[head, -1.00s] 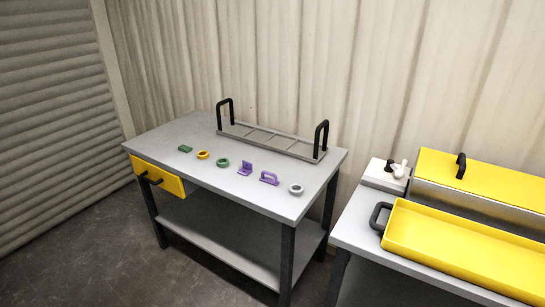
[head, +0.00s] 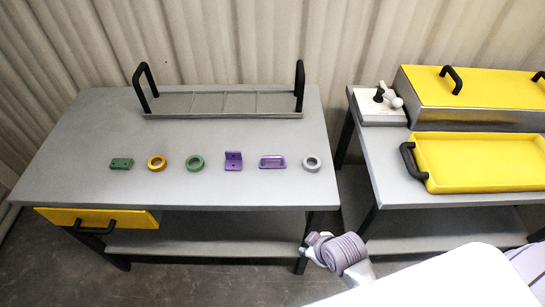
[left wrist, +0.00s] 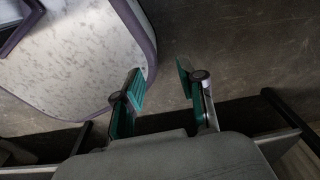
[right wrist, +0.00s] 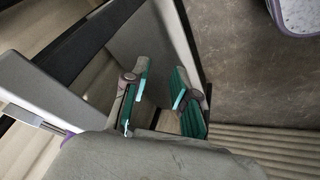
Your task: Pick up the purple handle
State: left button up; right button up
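The purple handle (head: 272,161) is a low, flat loop lying near the front edge of the left grey table (head: 80,150). It lies between an upright purple bracket (head: 233,162) and a grey ring (head: 312,164). In the right wrist view my right gripper (right wrist: 160,88) is open, with nothing between its green-padded fingers. In the left wrist view my left gripper (left wrist: 161,85) is also open and empty. Neither wrist view shows the handle. In the head view a part of my arm shows below the table's right front corner, apart from the handle.
A green block (head: 121,164), a yellow ring (head: 157,163) and a green ring (head: 195,163) lie in the same row. Behind stands a grey rack (head: 222,115) with black handles. The right table holds a yellow tray (head: 480,185) and a yellow-lidded tank (head: 490,85).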

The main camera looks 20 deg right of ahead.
jog(key=w+r+n+t+y, duration=0.1)
jog(key=w+r+n+t, duration=0.1)
jog(key=w+r+n, duration=0.45)
jog(key=w+r+n+t, duration=0.2)
jog(key=w+r+t, duration=0.1)
jog(key=r, duration=0.6)
jog(key=n+t+p, duration=0.1)
jog(key=n, duration=0.1)
send_near(275, 158)
jog(key=x, duration=0.4)
jog(key=shift+w+d, duration=0.15)
jog(key=shift+a+p+x, duration=0.1)
jog(key=shift+p+x, duration=0.25)
jog(key=shift+x, duration=1.05)
jog(key=shift+a+p+x, duration=0.15)
jog(key=shift+p+x, duration=0.15)
jog(key=shift+x, duration=1.1)
pick_arm(q)
notch_tip(275, 158, up, 3)
jog(key=shift+w+f, duration=0.1)
pick_arm(e)
jog(key=shift+c, duration=0.3)
grip_shut()
